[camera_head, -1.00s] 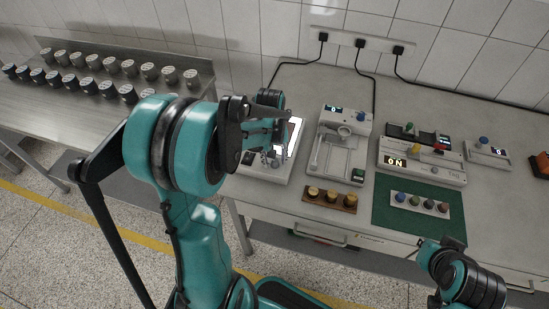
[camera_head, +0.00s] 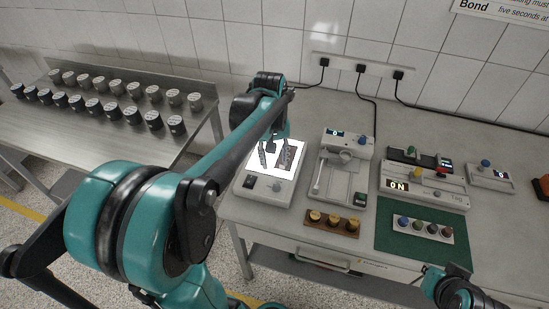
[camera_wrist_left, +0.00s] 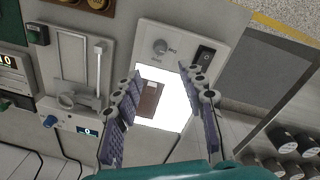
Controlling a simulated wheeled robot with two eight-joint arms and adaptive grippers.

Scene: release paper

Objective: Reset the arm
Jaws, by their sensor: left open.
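My left gripper (camera_head: 275,156) is open over the lit white panel of a light box (camera_head: 263,190). In the left wrist view its two ridged fingers (camera_wrist_left: 162,76) stand apart on either side of a brown rectangular piece (camera_wrist_left: 150,101) with a pale patch. That piece appears to lie on the glowing panel, and nothing is visibly held. The gap between fingertips and panel is hard to judge. My right arm (camera_head: 458,290) shows only partly at the bottom right of the head view, and its jaws cannot be made out.
Right of the light box are a device with a lever (camera_head: 341,170), a wooden block of gold knobs (camera_head: 332,223), a green mat (camera_head: 392,236) with a knob strip and an "ON" unit (camera_head: 425,182). Several dark-sided jars stand on the left metal bench (camera_head: 75,135). Cables run along the back wall.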

